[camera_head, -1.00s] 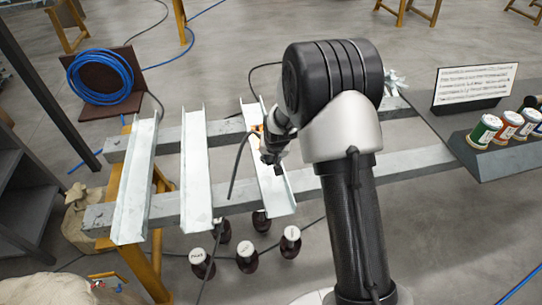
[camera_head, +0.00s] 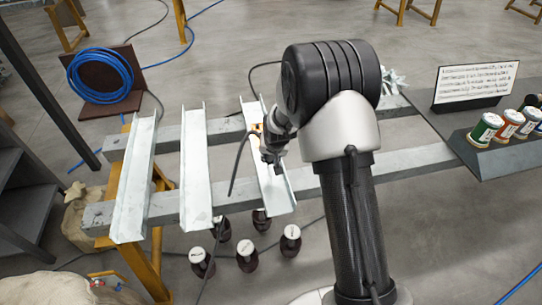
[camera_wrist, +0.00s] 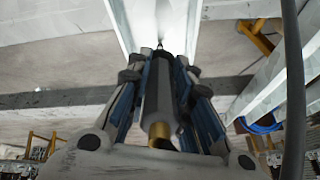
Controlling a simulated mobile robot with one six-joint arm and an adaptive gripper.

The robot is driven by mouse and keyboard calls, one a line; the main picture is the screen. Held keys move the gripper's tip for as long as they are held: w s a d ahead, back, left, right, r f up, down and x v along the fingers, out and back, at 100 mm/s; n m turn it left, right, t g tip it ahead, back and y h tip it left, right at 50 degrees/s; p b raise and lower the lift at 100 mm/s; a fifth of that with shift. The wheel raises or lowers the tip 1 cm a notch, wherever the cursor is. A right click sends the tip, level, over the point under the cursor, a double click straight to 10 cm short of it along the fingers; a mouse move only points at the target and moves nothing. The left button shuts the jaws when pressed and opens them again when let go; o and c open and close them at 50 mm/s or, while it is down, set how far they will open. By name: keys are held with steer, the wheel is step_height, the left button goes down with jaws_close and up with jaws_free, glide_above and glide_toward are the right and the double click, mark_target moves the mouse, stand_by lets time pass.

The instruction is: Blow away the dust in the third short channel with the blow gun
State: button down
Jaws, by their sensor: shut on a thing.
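Three pale metal short channels lie across two grey beams in the head view: a left one (camera_head: 137,180), a middle one (camera_head: 196,175) and a right one, the third from the left (camera_head: 277,195). My gripper (camera_head: 268,158) is low over the third channel, partly hidden by my arm. In the wrist view my gripper (camera_wrist: 160,80) is shut on the blow gun (camera_wrist: 158,102), a dark cylinder with a brass end. Its thin tip points along the pale channel (camera_wrist: 130,15). I cannot make out dust in the channel, nor whether the tip touches it.
A dark hose (camera_head: 238,165) hangs left of my gripper and shows in the wrist view (camera_wrist: 292,80). Dark bottles (camera_head: 247,256) stand on the floor below the beams. A shelf (camera_head: 500,160) with coloured spools and a sign is at right. A blue hose coil (camera_head: 100,77) is at back left.

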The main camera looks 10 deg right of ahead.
steer(key=shift+w, duration=0.3)
steer(key=shift+w+r, duration=0.1)
steer(key=shift+w, duration=0.65)
steer(key=shift+w, duration=0.85)
step_height(320, 180, up, 9)
steer(key=p, duration=0.5)
stand_by(0.4)
stand_by(0.5)
